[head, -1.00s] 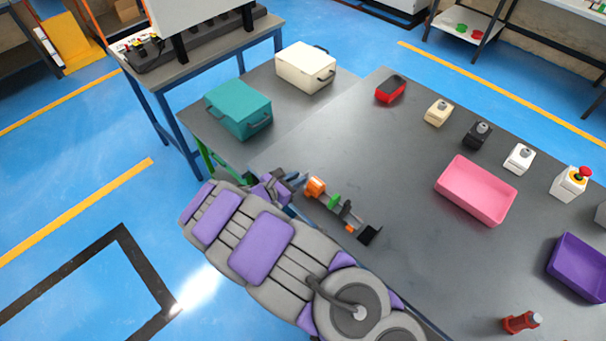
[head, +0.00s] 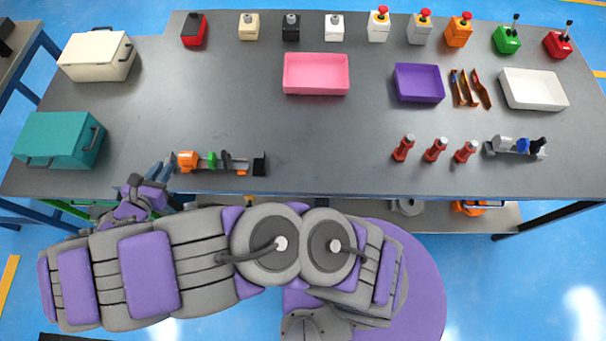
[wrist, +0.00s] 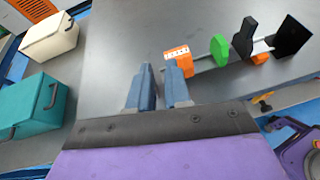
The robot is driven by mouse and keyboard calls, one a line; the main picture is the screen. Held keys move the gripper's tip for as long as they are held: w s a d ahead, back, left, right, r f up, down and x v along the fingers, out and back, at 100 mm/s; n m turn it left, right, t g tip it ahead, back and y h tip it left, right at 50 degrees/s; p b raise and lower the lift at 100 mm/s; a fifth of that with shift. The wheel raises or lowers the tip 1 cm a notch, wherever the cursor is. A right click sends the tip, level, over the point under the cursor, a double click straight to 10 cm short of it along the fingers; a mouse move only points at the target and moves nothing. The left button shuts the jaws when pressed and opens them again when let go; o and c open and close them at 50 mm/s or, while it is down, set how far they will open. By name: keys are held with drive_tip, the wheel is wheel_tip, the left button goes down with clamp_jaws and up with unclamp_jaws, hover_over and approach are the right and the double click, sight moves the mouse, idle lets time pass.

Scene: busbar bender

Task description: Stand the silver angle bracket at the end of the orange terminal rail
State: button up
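The rail (head: 228,168) near the table's front left carries an orange terminal block (head: 187,161), a green disc-like piece (head: 212,160), dark pieces and a black upright plate (head: 260,165). In the wrist view the orange block (wrist: 178,60) lies just beyond the right fingertip, with the green piece (wrist: 219,50) and black plate (wrist: 292,37) farther right. My gripper (wrist: 159,66) has two blue-grey fingers with a narrow empty gap between them. In the head view my gripper (head: 163,175) is at the table's front edge, left of the rail. I cannot pick out a separate silver angle bracket.
A teal case (head: 55,140) and a cream case (head: 97,55) stand at left. A second rail (head: 515,152) and several red cylinders are at front right. Pink (head: 316,74), purple (head: 419,83) and white (head: 533,89) trays lie behind. The table's middle is clear.

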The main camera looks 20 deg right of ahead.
drive_tip(key=w+d+r+m+g+h, duration=0.2)
drive_tip(key=d+r+m, duration=0.2)
drive_tip(key=d, duration=0.5)
drive_tip(key=w+d+r+m+g+h, duration=0.1)
drive_tip(key=d+r+m+g, duration=0.1)
drive_tip(key=d+r+m, duration=0.45)
drive_tip(key=w+d+r+m+g+h, duration=0.1)
drive_tip(key=w+d+r+g+h, duration=0.15)
drive_tip(key=d, duration=0.75)
drive_tip(key=s+d+r+m+g+y, duration=0.1)
drive_tip(key=s+d+r+m+g, duration=0.2)
drive_tip(key=d, duration=0.4)
drive_tip(key=s+d+r+m+g+y, duration=0.1)
drive_tip(key=s+d+r+m+g, duration=0.1)
drive_tip(key=s+d+m, duration=0.35)
drive_tip(key=s+d+r+m+g+y, duration=0.1)
drive_tip(key=s+d+m+y, duration=0.2)
drive_tip(key=s, duration=0.4)
drive_tip(key=s+d+r+m+g+y, duration=0.1)
drive_tip(key=s+d+m+g+y, duration=0.1)
drive_tip(key=s+d+m, duration=0.3)
drive_tip(key=s+a+m+y, duration=0.2)
drive_tip(key=s+a, duration=0.3)
drive_tip(key=s, duration=0.4)
drive_tip(key=shift+a+m+y, duration=0.2)
drive_tip(key=shift+m+y, duration=0.1)
drive_tip(key=shift+y, duration=0.55)
drive_tip(key=shift+d, duration=0.15)
